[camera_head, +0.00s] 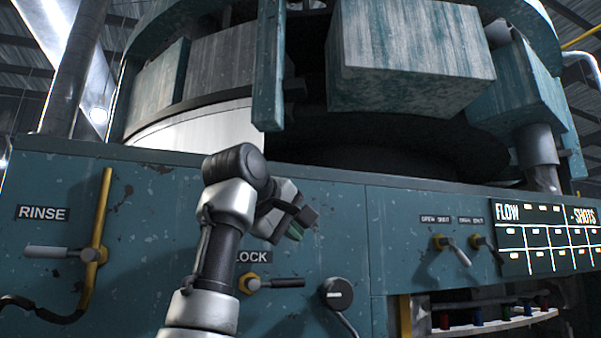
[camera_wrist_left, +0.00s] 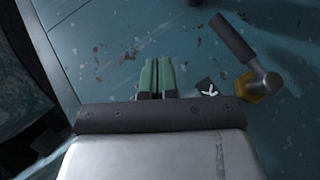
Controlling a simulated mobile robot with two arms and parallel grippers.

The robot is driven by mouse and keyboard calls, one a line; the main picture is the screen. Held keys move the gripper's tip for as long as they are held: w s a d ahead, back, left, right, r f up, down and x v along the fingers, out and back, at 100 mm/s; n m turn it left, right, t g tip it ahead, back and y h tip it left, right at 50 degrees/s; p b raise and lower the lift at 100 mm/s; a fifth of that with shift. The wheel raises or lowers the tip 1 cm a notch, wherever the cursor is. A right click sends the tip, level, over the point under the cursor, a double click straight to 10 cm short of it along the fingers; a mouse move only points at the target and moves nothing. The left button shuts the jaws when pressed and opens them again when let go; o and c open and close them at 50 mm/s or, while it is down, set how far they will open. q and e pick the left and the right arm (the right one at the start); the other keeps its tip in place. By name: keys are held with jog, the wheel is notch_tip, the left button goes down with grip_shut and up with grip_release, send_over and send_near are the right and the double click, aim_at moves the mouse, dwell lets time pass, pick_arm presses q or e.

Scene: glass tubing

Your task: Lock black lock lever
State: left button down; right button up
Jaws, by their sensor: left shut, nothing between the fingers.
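The lock lever (camera_head: 275,283) has a black handle on a brass base and sits below a partly hidden label reading "LOCK" (camera_head: 252,256). In the head view its handle points right, nearly horizontal. It also shows in the left wrist view (camera_wrist_left: 235,42), with the brass base (camera_wrist_left: 250,90) at right. My left gripper (camera_head: 298,228) is in front of the panel, above the lever and slightly right of its base. Its green fingertips (camera_wrist_left: 157,76) are together and empty, apart from the lever. My right gripper is not in view.
A dark round knob (camera_head: 337,293) sits right of the lever. A RINSE lever (camera_head: 60,253) and yellow pipe (camera_head: 99,215) are at left. Two small levers (camera_head: 455,248) and a FLOW board (camera_head: 545,240) are at right. The panel between is flat and clear.

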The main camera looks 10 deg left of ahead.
pick_arm(q)
jog(key=s+d+r, duration=0.2)
jog(key=s+r, duration=0.1)
jog(key=r, duration=0.3)
jog(key=shift+s+d+r+p, duration=0.15)
jog(key=shift+s+d+p, duration=0.1)
jog(key=shift+p, duration=0.1)
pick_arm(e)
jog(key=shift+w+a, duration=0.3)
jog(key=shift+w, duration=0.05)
pick_arm(q)
jog(key=shift+w, duration=0.15)
